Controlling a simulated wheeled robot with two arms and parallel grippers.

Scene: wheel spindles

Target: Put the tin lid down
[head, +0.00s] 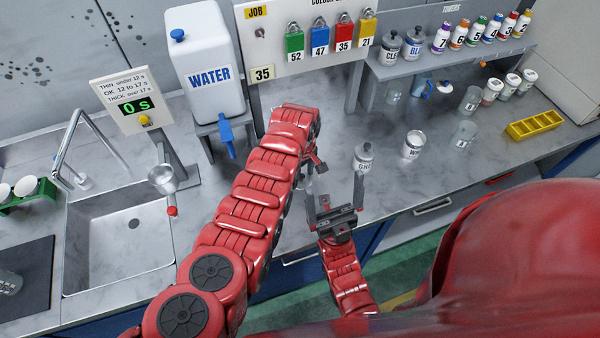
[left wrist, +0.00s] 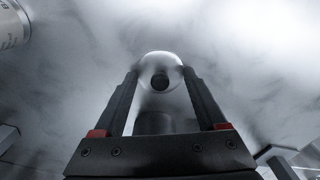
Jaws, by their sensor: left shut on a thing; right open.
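The tin lid (left wrist: 160,73) is a small round silver disc with a dark knob in the left wrist view. My left gripper (left wrist: 160,86) is shut on it, one finger at each side, above the blurred grey worktop. In the head view my left gripper (head: 314,165) hangs over the counter, left of a grey tin (head: 363,162) with a knobbed lid on. The held lid is hard to make out there. A white tin (head: 412,148) stands open further right. My right gripper (head: 334,197) is open and empty, fingers up, just in front of the grey tin.
Cups (head: 463,134) stand to the right, with a yellow tray (head: 535,124) beyond them. A shelf (head: 440,60) of lidded tins and bottles runs along the back. The water tank (head: 208,75) and sink (head: 118,235) are left. Marble counter between the tins and cups is free.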

